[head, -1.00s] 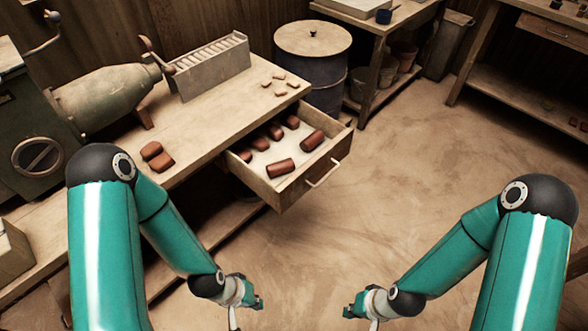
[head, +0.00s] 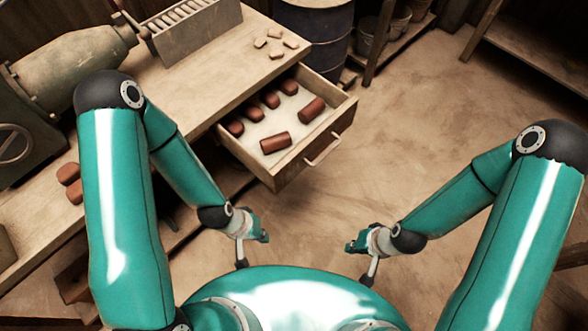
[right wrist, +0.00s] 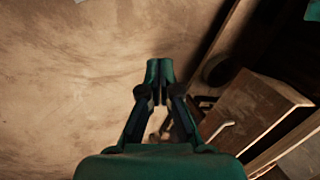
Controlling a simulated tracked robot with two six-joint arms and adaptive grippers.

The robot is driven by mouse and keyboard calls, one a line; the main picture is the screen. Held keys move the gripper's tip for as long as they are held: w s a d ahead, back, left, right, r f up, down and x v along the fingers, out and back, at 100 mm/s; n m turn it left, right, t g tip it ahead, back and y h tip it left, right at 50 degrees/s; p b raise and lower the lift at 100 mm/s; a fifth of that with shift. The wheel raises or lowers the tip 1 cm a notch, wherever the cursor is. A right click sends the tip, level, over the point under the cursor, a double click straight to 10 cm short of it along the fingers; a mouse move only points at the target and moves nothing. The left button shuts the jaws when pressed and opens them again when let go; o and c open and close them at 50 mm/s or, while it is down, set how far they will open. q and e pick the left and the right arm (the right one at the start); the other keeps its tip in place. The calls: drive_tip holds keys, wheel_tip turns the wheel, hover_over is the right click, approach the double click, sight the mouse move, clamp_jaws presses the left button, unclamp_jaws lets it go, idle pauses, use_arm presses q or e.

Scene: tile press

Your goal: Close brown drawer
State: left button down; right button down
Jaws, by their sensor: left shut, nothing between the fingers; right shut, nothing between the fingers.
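The brown drawer (head: 283,178) stands pulled out from the wooden workbench (head: 185,108) in the head view. Its handle (head: 323,150) is on the front face, and several red-brown clay pieces (head: 275,142) lie inside. The drawer front also shows in the right wrist view (right wrist: 255,112), at the right. My left gripper (head: 262,236) is shut and empty, below and in front of the drawer in the picture, apart from it. My right gripper (head: 354,245) is shut and empty, to the lower right of the drawer; its fingers (right wrist: 159,72) show together in the wrist view.
A blue drum (head: 320,40) stands behind the drawer, next to the bench. A grey-green machine (head: 72,65) and a slotted rack (head: 190,32) are on the bench, with several small pieces (head: 275,43). The floor (head: 420,130) to the right is clear.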

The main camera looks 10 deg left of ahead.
drive_tip(key=w+f+m+t+b, duration=0.2)
drive_tip(key=w+f+t+b, duration=0.2)
drive_tip(key=w+b, duration=0.7)
drive_tip(key=m+t+y+b, duration=0.3)
drive_tip(key=t+y+b, duration=0.55)
drive_tip(key=b, duration=1.45)
approach(288, 166)
drive_tip(key=w+a+g+b, duration=0.1)
drive_tip(key=w+a+y+b, duration=0.1)
drive_tip(key=w, duration=0.1)
drive_tip(key=w+a+g+y+b, duration=0.1)
drive_tip(key=w, duration=0.1)
drive_tip(key=shift+a+g, duration=0.3)
drive_tip(key=shift+g, duration=0.05)
drive_tip(key=shift+w+a+r, duration=0.15)
drive_tip(key=shift+w+a, duration=0.25)
drive_tip(key=shift+a, duration=0.05)
